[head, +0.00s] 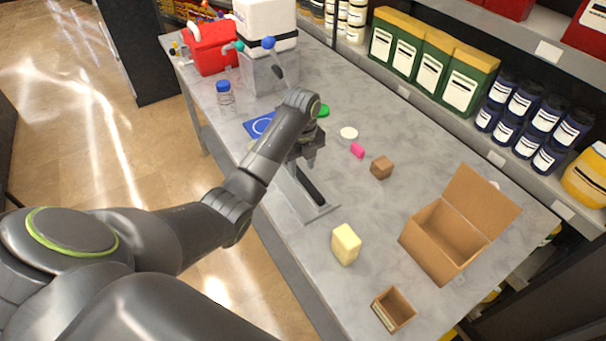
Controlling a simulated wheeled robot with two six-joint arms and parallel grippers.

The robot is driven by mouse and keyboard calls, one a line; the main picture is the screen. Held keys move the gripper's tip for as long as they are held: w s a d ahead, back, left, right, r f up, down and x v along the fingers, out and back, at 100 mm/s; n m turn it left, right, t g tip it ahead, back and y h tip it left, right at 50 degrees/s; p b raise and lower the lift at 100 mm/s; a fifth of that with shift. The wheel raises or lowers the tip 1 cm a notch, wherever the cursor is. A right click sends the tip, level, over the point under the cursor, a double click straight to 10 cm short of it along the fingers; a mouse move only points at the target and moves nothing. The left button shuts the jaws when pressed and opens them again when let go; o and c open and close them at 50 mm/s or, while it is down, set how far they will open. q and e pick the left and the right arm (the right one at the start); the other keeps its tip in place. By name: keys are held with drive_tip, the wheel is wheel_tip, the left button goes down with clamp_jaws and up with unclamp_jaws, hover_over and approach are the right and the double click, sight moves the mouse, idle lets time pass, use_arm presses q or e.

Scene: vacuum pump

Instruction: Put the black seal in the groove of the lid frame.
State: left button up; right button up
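My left arm reaches in from the left, and its gripper (303,162) points down over the far end of the grey lid frame (318,214). The lid frame lies flat near the table's front edge, with its far part hidden behind my arm. A dark, narrow strip (313,188), which looks like the black seal, runs lengthwise inside the frame from just below the gripper. I cannot tell whether it sits in the groove or lies above it. The fingertips are small and dark, so whether they grip the strip is unclear. My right gripper is not in view.
A yellow block (346,244), brown block (381,167), pink block (357,150) and white disc (348,133) lie right of the frame. An open cardboard box (425,258) and small box (405,309) stand nearer. A white-and-grey machine (265,75) and blue-capped bottle (224,95) stand behind.

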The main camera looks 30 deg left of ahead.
sight(304, 177)
use_arm(q)
wheel_tip(304, 177, up, 3)
drive_tip(key=shift+w+f, duration=0.1)
drive_tip(key=shift+f, duration=0.05)
wheel_tip(304, 177, up, 6)
drive_tip(key=p, duration=0.5)
drive_tip(key=shift+d+f, duration=0.15)
drive_tip(key=shift+f, duration=0.05)
drive_tip(key=shift+w, duration=0.1)
drive_tip(key=shift+f, duration=0.15)
